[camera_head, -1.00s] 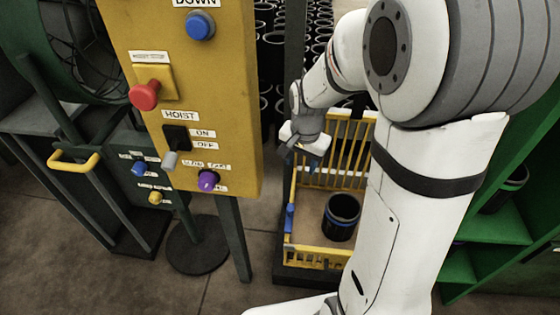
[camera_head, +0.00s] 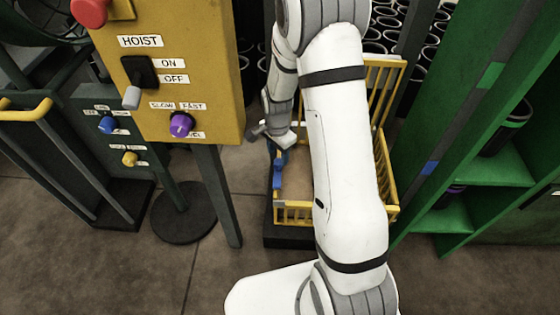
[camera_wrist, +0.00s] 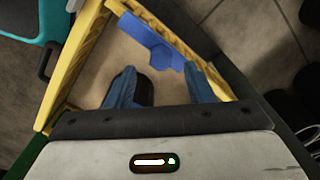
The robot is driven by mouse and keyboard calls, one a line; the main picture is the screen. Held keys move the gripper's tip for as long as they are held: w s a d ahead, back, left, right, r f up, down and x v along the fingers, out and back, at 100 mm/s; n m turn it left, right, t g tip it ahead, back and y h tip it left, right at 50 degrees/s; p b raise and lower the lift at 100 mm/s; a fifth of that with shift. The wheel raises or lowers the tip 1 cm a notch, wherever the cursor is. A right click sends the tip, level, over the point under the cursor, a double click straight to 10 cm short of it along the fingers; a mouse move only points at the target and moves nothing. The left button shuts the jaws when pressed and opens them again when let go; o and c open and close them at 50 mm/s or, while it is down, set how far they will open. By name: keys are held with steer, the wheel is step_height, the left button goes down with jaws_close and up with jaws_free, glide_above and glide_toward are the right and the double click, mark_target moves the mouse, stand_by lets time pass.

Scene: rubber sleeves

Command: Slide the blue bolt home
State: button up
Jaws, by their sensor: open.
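The blue bolt (camera_head: 278,175) is on the left side of the yellow-railed cage (camera_head: 293,214), near its front left corner. In the wrist view the blue bolt (camera_wrist: 160,48) lies along the cage's upper rail, with a wider block at its lower end. My gripper (camera_head: 279,152) is over the cage's left side, close to the bolt. In the wrist view my gripper (camera_wrist: 163,80) is open, its two blue fingers apart and pointing towards the bolt. No contact with the bolt can be made out. A dark sleeve (camera_wrist: 147,92) shows partly behind the left finger.
A yellow control panel (camera_head: 190,60) with a purple knob (camera_head: 182,124) stands left of the cage. A green shelf (camera_head: 480,170) stands to the right. My arm hides much of the cage. Bare floor (camera_head: 150,280) lies in front.

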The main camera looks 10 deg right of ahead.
mark_target(278, 162)
steer(key=shift+f+b, duration=0.4)
steer(key=shift+f, duration=1.55)
jaws_close()
